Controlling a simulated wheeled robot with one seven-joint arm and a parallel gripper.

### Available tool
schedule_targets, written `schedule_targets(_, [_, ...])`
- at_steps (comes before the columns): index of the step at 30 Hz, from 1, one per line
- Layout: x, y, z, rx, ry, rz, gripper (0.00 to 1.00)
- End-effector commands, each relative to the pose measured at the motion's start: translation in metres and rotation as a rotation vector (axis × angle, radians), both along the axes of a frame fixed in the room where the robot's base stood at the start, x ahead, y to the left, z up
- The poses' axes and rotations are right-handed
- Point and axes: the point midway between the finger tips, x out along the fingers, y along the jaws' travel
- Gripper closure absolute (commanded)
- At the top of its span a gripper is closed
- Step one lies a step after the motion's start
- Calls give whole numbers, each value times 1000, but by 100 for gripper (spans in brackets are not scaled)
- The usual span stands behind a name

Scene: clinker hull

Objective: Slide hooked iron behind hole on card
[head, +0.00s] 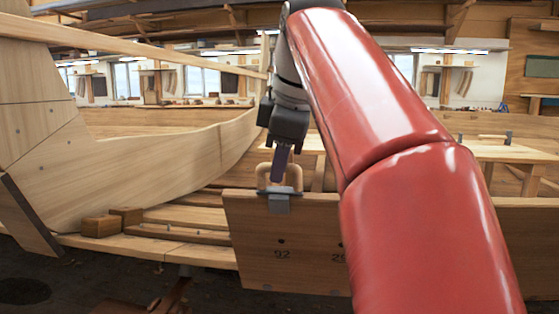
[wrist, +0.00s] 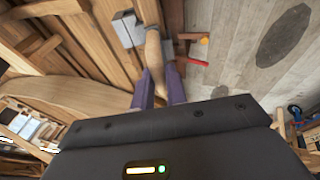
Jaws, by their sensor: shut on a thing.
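The card looks like a wooden board (head: 262,235) standing upright, with small dark holes and the numbers 92 and 29 on its face. The hooked iron (head: 279,203) is grey metal at the board's top edge, with a flap down the front face. A looped wooden handle (head: 263,172) rises above it. My gripper (head: 280,170) points down with purple fingers at this handle. In the wrist view the gripper (wrist: 159,88) is shut on the wooden handle (wrist: 153,52), with grey metal (wrist: 127,30) beyond it. The board's back and any metal behind it are hidden in the head view.
Two wooden blocks (head: 100,226) lie on planks left of the board. A curved planked hull (head: 165,170) fills the left. A bench (head: 515,153) stands at right. The wrist view shows a red-ended tool (wrist: 193,61) near the board and grey floor (wrist: 235,60).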

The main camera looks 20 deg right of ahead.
Motion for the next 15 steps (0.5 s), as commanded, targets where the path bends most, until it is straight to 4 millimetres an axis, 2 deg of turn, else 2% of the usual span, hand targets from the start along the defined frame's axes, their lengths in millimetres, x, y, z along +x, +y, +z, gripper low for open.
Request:
schedule_targets(10, [-1, 1, 3, 0, -4, 1, 100])
schedule_targets(11, [-1, 1, 3, 0, -4, 1, 82])
schedule_targets(15, [-1, 1, 2, 0, -4, 1, 64])
